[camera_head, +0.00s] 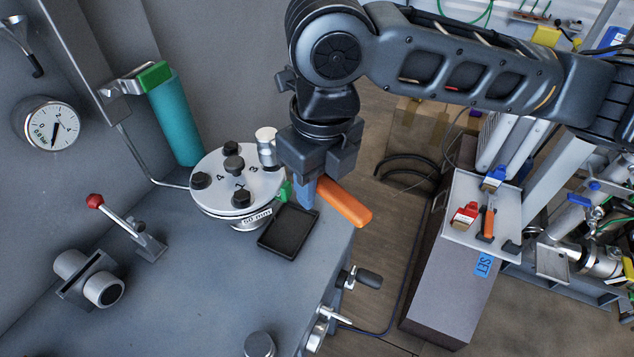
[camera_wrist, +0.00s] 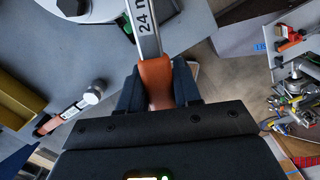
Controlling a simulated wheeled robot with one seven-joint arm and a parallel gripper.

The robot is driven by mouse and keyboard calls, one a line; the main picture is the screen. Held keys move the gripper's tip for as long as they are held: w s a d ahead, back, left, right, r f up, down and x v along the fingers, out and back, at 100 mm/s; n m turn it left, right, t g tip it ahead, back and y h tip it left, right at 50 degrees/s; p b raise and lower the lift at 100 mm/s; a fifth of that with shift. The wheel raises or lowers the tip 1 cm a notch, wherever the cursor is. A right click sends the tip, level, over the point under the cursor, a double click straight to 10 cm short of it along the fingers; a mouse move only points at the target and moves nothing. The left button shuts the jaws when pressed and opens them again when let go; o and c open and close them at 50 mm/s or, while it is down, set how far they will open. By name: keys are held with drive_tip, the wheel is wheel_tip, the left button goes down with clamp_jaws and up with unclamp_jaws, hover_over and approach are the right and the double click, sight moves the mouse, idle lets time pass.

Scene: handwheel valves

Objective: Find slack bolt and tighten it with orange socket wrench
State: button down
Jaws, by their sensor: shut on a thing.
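My gripper (camera_head: 312,192) is shut on the orange handle of the socket wrench (camera_head: 345,204). In the wrist view the handle (camera_wrist: 156,82) sits between the fingers, and its metal shank, marked "24 m", runs up out of frame. A silver cylinder (camera_head: 266,146), seemingly the wrench's socket end, stands at the right rim of a round pale flange (camera_head: 215,170). Whether it sits on a bolt is hidden. I cannot tell which bolt is slack.
An empty black tray (camera_head: 289,231) lies right of the flange. A teal cylinder (camera_head: 174,118), a red-knobbed lever (camera_head: 120,220) and a gauge (camera_head: 50,125) stand left. A side tray (camera_head: 465,235) holds red, orange and blue tools.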

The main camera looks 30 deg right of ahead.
drive_tip(key=shift+r+p, duration=0.35)
drive_tip(key=shift+r, duration=0.25)
idle(0.3)
drive_tip(key=shift+w+d+f+b, duration=0.1)
drive_tip(key=shift+d+f+b, duration=0.1)
drive_tip(key=shift+b, duration=0.65)
drive_tip(key=shift+r+b, duration=0.15)
drive_tip(key=shift+b, duration=0.15)
